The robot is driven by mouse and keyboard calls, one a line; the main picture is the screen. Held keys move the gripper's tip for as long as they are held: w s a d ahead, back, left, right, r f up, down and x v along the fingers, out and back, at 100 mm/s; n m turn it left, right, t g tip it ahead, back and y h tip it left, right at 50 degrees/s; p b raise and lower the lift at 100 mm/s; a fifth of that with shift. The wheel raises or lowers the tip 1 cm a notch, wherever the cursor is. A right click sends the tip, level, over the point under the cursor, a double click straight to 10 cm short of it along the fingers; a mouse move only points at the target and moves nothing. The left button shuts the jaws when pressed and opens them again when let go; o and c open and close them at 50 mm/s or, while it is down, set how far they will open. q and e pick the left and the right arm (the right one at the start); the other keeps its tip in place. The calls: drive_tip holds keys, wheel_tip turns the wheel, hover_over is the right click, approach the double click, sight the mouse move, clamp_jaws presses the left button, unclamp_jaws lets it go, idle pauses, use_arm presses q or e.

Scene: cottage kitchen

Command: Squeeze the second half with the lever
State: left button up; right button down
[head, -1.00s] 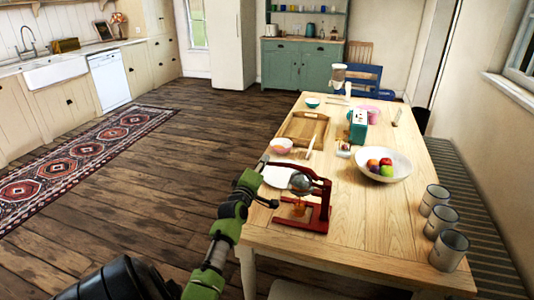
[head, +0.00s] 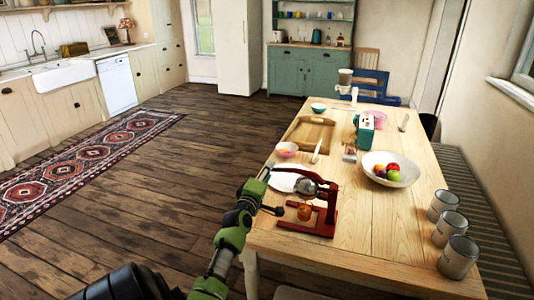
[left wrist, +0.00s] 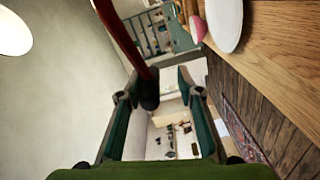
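The red juicer press (head: 331,205) stands on the near left part of the table. Its silver dome (head: 307,188) hangs above a small orange-brown thing (head: 305,212), too small to identify surely. The red lever reaches left toward my left gripper (head: 270,190). In the left wrist view the red lever (left wrist: 125,38) comes down from the top and its dark knob (left wrist: 149,90) sits between the fingers of my left gripper (left wrist: 155,88). The fingers are apart, with gaps beside the knob. My right gripper is out of view.
A white plate (head: 284,182) lies just behind the press.

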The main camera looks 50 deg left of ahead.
use_arm(q)
drive_tip(key=shift+d, duration=0.1)
drive_tip(key=v, duration=1.2)
